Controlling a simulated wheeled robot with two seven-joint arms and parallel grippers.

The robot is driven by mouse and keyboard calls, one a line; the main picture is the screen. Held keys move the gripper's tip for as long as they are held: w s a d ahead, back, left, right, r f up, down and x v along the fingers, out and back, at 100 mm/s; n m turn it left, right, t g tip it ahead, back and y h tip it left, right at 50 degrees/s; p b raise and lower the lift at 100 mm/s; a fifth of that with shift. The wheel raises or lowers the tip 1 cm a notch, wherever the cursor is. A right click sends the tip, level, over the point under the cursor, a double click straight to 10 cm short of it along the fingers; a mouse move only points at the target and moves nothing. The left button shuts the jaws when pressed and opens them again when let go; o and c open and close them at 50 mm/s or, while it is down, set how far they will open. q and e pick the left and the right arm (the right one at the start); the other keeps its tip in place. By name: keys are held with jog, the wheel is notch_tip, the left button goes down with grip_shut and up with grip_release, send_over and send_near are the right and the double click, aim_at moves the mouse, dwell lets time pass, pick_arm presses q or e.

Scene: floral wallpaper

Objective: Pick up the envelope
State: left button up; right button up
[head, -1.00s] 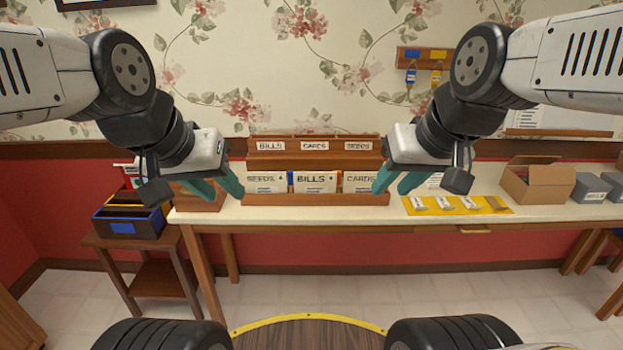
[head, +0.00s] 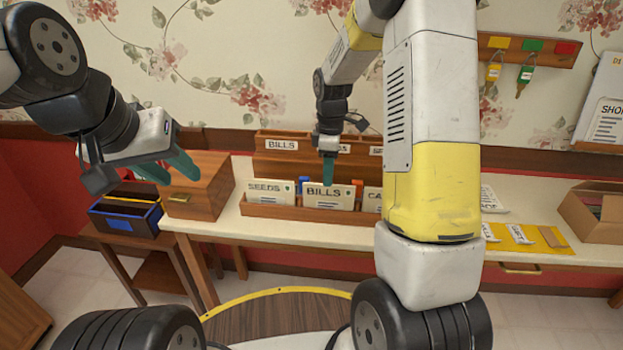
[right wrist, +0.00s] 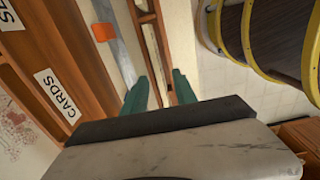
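The white BILLS envelope (head: 328,198) stands upright in the middle of the front wooden rack (head: 286,212) on the table, between the SEEDS envelope (head: 270,187) and the CARDS envelope (head: 372,199). The CARDS envelope is partly hidden by my right arm. My right gripper (head: 329,182) points down at the top edge of the BILLS envelope. In the right wrist view its two teal fingers (right wrist: 160,84) are apart. I cannot tell whether they touch the envelope. My left gripper (head: 178,152) is open and empty, left of the rack, in front of a wooden drawer box.
A taller labelled rack (head: 283,145) stands behind the envelopes. The wooden drawer box (head: 208,190) is to the left, with a dark divided bin (head: 125,222) beyond it. A yellow mat (head: 515,238) and a cardboard box (head: 596,212) are on the right.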

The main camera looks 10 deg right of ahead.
aim_at(329, 194)
jog(key=shift+w+f, duration=0.15)
jog(key=shift+f, duration=0.35)
jog(key=f, duration=0.7)
jog(key=shift+d, duration=0.2)
grip_shut()
